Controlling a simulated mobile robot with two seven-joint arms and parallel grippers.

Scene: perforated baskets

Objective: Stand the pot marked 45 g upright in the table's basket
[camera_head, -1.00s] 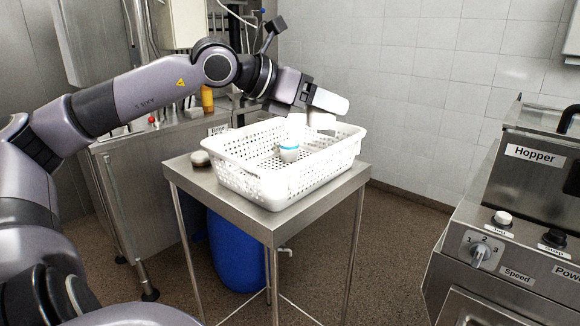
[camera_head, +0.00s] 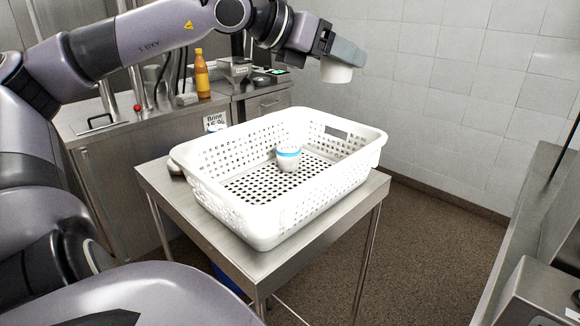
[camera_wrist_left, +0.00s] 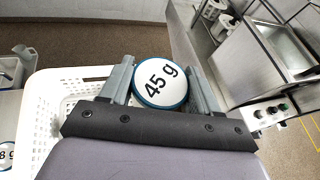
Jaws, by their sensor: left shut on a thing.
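My left gripper (camera_head: 340,54) is shut on a white pot (camera_head: 337,72). In the left wrist view its round, blue-edged face reads "45 g" (camera_wrist_left: 160,82) between the two fingers. The gripper holds it in the air, above and beyond the far right part of the white perforated basket (camera_head: 262,222). The basket stands on the small steel table (camera_head: 232,258); its wall also shows in the left wrist view (camera_wrist_left: 48,95). My right gripper is not in view.
Another white pot with a blue band (camera_head: 288,158) stands in the basket, with bare floor around it. A dark-edged disc ending in "8 g" (camera_wrist_left: 5,155) is cut off in the left wrist view. An orange bottle (camera_head: 202,77) stands on the counter behind.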

